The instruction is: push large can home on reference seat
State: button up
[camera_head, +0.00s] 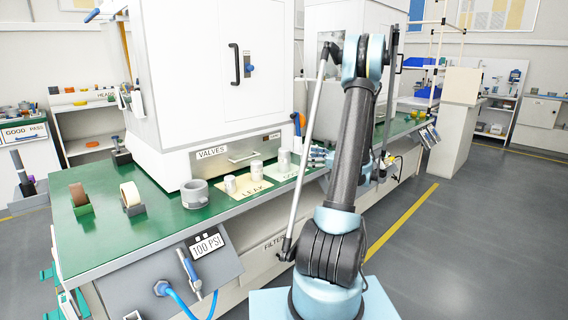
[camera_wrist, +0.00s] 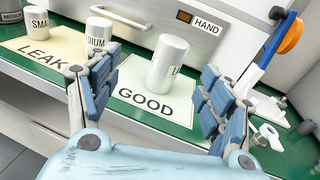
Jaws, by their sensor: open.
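The large can (camera_wrist: 167,63) is a white cylinder with a partly hidden label starting with "L". It stands on the white GOOD card (camera_wrist: 122,96) in the wrist view, and the can also shows in the head view (camera_head: 284,160). My gripper (camera_wrist: 150,92) is open, with its blue padded fingers to the left and right of the can's near side and nothing visible between the pads. It partly shows in the head view (camera_head: 318,155). A grey round cup-like fixture (camera_head: 195,193) sits on the green bench; I cannot tell whether it is the reference seat.
A small can (camera_wrist: 37,20) and a medium can (camera_wrist: 98,33) stand on the yellow LEAK card (camera_wrist: 33,58). A white cabinet with a VALVES drawer (camera_head: 240,158) rises behind. A blue and orange lever (camera_wrist: 284,40) stands right. Tape dispensers (camera_head: 132,198) sit left.

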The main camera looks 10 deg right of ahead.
aim_at(289, 152)
jog(key=shift+m+t, duration=0.5)
jog(key=shift+m, duration=0.2)
jog(key=x, duration=0.3)
jog(key=w+d+x, duration=0.1)
jog(key=x, duration=0.7)
jog(key=shift+w+d+f, duration=0.15)
jog(key=shift+w+f, duration=0.1)
jog(key=shift+f, duration=0.15)
jog(key=shift+f+x, duration=0.15)
jog(key=shift+x, duration=1.15)
jog(key=shift+f+x, duration=0.15)
jog(key=shift+x, duration=1.15)
jog(key=shift+d, duration=0.15)
jog(key=c, duration=1.4)
